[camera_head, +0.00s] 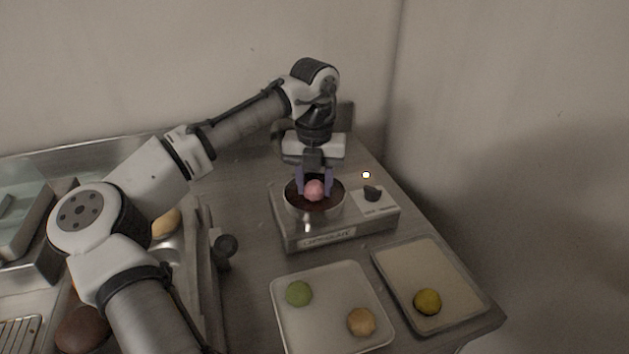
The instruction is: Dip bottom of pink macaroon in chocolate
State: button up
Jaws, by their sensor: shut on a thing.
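The pink macaroon (314,190) is held between the fingers of my gripper (314,184), which is shut on it. The gripper points down over a round metal pot (317,217) of dark chocolate (301,193). The pot sits on a metal warmer (318,241) with a label reading chocolate. The macaroon appears within the pot's opening, close to the chocolate. I cannot tell whether its bottom touches the chocolate.
A light tray (322,309) in front of the warmer holds a green macaroon (298,293) and an orange-tan one (361,321). A wall stands behind.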

jog(key=shift+f, duration=0.5)
jog(key=shift+r+p, duration=0.15)
jog(key=shift+p, duration=0.15)
dwell(0.9)
jog(key=shift+r+p, duration=1.6)
jog(key=shift+p, duration=0.35)
notch_tip(320, 180, up, 6)
jog(key=p, duration=0.6)
dwell(0.4)
